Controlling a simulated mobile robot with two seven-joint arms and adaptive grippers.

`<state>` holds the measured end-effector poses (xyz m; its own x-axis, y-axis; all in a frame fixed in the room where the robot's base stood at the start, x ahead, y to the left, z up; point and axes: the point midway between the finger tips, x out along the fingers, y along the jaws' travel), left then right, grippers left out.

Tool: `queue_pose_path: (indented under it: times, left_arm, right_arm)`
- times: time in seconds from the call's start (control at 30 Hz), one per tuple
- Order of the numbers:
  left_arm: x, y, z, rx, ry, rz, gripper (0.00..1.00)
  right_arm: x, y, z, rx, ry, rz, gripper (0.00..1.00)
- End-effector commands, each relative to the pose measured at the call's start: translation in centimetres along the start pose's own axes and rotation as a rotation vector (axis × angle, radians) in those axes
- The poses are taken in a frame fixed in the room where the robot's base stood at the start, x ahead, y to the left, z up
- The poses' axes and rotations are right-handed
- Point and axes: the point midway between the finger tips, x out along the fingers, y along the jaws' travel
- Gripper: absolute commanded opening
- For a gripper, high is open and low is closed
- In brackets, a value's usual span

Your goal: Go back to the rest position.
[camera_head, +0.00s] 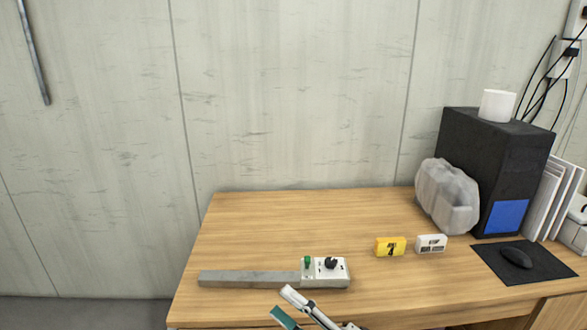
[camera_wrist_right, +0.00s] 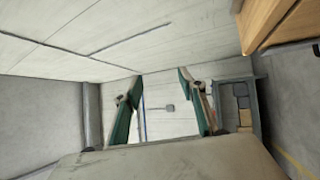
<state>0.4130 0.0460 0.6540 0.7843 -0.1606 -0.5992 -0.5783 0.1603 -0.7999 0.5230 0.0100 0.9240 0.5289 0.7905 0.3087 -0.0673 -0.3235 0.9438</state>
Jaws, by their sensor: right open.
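My right gripper (camera_head: 287,305) shows at the bottom of the head view, at the front of the wooden table (camera_head: 270,215). Its white and teal fingers are apart, with nothing between them. In the right wrist view its two teal-edged fingers (camera_wrist_right: 160,80) are spread wide and empty, with wall and floor seen beyond. Just behind the gripper in the head view is a white box with a green knob and a black knob (camera_head: 327,270), joined to a long grey bar (camera_head: 248,278). My left gripper is not in view.
A yellow block (camera_head: 390,246) and a white block (camera_head: 431,243) stand mid-table. To the right are a grey lumpy object (camera_head: 447,196), a black case (camera_head: 495,150) with a white cup (camera_head: 497,105) on top, and a mouse (camera_head: 516,257) on a dark mat. The table's back left is clear.

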Motion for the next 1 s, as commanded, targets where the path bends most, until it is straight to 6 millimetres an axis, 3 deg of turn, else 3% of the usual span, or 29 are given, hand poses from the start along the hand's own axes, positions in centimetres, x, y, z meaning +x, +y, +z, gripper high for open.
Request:
queue_pose_path:
  times: [0.17, 0.3, 0.5, 0.6, 0.7, 0.8, 1.0]
  left_arm:
    - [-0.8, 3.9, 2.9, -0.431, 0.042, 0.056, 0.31]
    - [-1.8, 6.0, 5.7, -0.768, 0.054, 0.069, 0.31]
    - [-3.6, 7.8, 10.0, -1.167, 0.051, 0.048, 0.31]
    - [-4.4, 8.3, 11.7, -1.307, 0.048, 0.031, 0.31]
    - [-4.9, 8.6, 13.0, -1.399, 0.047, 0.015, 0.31]
    - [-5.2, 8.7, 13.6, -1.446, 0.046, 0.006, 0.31]
    - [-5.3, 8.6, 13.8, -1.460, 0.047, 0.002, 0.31]
  right_arm:
    - [-7.3, -5.0, 4.1, 0.391, -0.364, -0.023, 0.41]
    - [-15.2, -10.1, 5.6, 0.687, -0.650, -0.050, 0.41]
    - [-26.4, -16.5, 3.9, 1.030, -0.998, -0.083, 0.41]
    - [-30.6, -18.6, 2.3, 1.146, -1.123, -0.094, 0.41]
    - [-33.4, -19.9, 1.0, 1.222, -1.205, -0.102, 0.41]
    - [-34.8, -20.4, 0.3, 1.261, -1.247, -0.105, 0.41]
    - [-35.2, -20.6, 0.1, 1.271, -1.259, -0.106, 0.41]
